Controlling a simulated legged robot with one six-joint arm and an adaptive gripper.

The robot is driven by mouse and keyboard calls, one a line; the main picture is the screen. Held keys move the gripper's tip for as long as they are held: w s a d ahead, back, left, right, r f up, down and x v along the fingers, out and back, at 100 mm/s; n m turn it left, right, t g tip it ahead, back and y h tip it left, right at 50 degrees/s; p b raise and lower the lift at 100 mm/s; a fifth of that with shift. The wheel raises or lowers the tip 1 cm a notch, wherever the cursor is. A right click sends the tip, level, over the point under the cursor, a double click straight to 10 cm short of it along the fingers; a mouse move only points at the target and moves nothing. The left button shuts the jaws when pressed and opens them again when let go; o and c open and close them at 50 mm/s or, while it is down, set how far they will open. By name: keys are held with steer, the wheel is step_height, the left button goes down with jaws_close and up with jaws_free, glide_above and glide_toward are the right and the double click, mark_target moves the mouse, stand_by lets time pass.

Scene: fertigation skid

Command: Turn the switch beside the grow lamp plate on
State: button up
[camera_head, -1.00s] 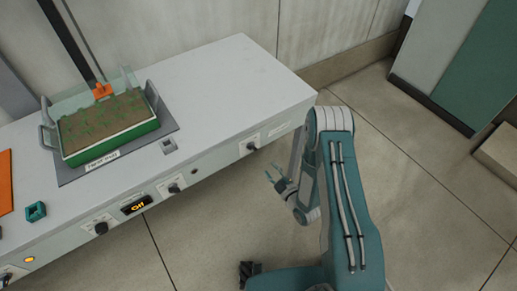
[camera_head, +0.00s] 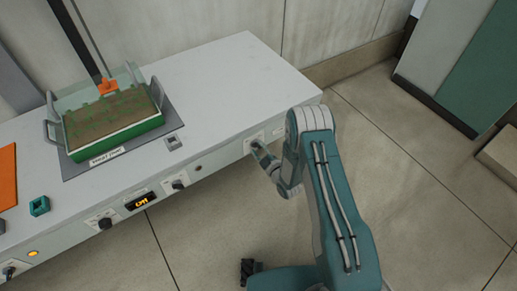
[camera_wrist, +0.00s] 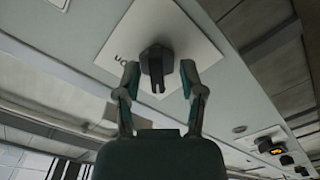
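A dark rotary switch (camera_wrist: 156,60) sits on a white plate (camera_wrist: 185,30) on the bench's front panel. My gripper (camera_wrist: 158,70) is open, with one finger on each side of the switch knob. I cannot tell whether the fingers touch it. In the head view my gripper (camera_head: 258,150) is at the rightmost switch of the front panel and mostly hides it. No lamp shows there.
A green tray of soil (camera_head: 118,138) stands on the bench top (camera_head: 225,85).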

steer(key=shift+d, duration=0.15)
jaws_close()
steer(key=shift+m, duration=0.4)
steer(key=m, duration=1.7)
steer(key=shift+s+f, duration=0.15)
